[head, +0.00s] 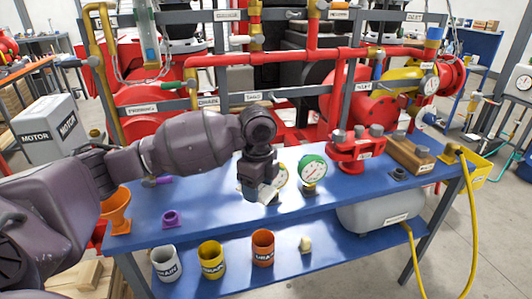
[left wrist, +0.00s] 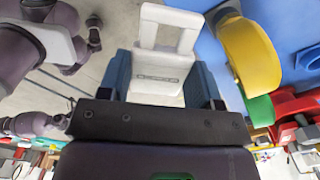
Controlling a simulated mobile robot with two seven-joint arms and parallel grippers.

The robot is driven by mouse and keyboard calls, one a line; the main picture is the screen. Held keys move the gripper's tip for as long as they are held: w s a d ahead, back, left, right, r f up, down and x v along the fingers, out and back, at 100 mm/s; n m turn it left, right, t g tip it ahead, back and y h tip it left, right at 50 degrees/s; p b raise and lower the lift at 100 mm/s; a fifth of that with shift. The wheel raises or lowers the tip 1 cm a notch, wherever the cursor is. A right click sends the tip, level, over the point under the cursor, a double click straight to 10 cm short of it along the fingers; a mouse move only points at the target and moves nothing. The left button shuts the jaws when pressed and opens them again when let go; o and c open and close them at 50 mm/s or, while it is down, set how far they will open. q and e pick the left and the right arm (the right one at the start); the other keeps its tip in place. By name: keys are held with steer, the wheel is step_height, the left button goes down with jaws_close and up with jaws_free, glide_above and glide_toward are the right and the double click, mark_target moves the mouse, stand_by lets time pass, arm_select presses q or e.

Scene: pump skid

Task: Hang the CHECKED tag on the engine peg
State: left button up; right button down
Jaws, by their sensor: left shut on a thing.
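My left gripper (head: 257,188) hangs over the middle of the blue bench and is shut on a white tag. The tag (head: 269,193) shows as a small pale piece at the fingertips. In the left wrist view the tag (left wrist: 158,70) sits between the two blue-grey fingers, with an open loop at its far end and small dark lettering that I cannot read. Labelled rails run behind the bench, with plates such as a left one (head: 142,109) and a middle one (head: 252,97). I cannot tell which place is the engine peg. My right gripper is not in view.
The blue bench (head: 215,225) bears a green gauge (head: 313,170), a purple fitting (head: 171,219), an orange funnel (head: 116,209) and a red flanged part (head: 357,150). Several cups, including a yellow one (head: 211,260), stand below. Red pipes (head: 270,58) cross behind.

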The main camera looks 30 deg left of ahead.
arm_select(q)
steer(key=s+d+f+n, duration=0.5)
steer(key=f+n, duration=0.3)
steer(key=f, duration=0.1)
steer(key=s+d+f+n, duration=0.6)
steer(key=f+n, duration=0.3)
steer(key=f, duration=0.1)
steer(key=shift+s+d+n, duration=0.25)
steer(key=shift+s+n, duration=0.05)
